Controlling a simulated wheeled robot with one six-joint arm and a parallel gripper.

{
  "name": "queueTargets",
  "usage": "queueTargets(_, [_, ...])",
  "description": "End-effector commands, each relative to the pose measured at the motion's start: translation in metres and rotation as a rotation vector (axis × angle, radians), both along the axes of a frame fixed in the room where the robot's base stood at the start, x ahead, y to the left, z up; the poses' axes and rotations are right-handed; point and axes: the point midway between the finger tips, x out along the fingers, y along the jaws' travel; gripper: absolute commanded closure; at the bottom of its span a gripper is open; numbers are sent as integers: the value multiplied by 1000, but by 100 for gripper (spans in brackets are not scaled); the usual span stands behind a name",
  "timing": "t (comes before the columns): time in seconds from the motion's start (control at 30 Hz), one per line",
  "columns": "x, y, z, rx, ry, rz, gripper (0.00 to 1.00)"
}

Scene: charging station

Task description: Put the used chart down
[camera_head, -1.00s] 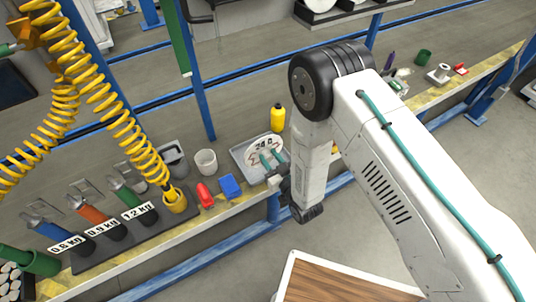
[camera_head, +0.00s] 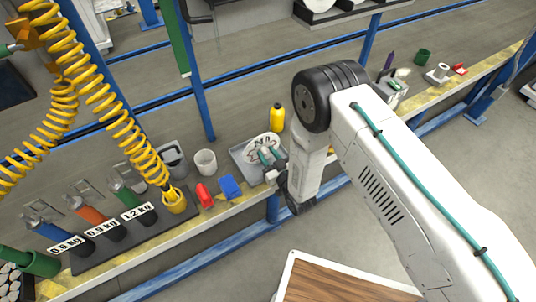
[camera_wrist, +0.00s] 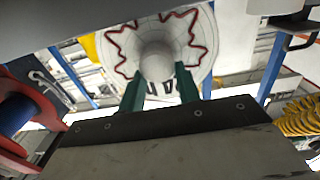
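The used chart (camera_head: 262,145) is a round white disc with dark print, at the bench's front part, over a grey tray (camera_head: 242,152). In the wrist view the chart (camera_wrist: 118,45) shows a jagged red trace and a pale round hub at its middle. My gripper (camera_head: 267,157) has green fingers, which reach the chart's hub from either side; in the wrist view my gripper (camera_wrist: 160,82) appears closed on that hub. Whether the chart touches the tray cannot be told.
A yellow bottle (camera_head: 277,116) stands behind the tray. A blue block (camera_head: 230,187), a red item (camera_head: 204,195) and a white cup (camera_head: 205,162) are to its left. A yellow coiled hose (camera_head: 120,120) hangs further left. A wood-topped surface (camera_head: 345,285) is at the bottom.

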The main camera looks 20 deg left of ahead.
Motion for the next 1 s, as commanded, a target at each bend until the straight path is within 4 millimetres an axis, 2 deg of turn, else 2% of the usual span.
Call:
queueTargets(0.03, [0, 0, 0, 0, 0, 0, 54])
queueTargets(0.07, [0, 0, 0, 0, 0, 0, 46])
queueTargets(0.47, [-4, -4, 2, -2, 2, 0, 46])
queueTargets(1.0, [-69, -81, 2, -2, 3, 0, 46])
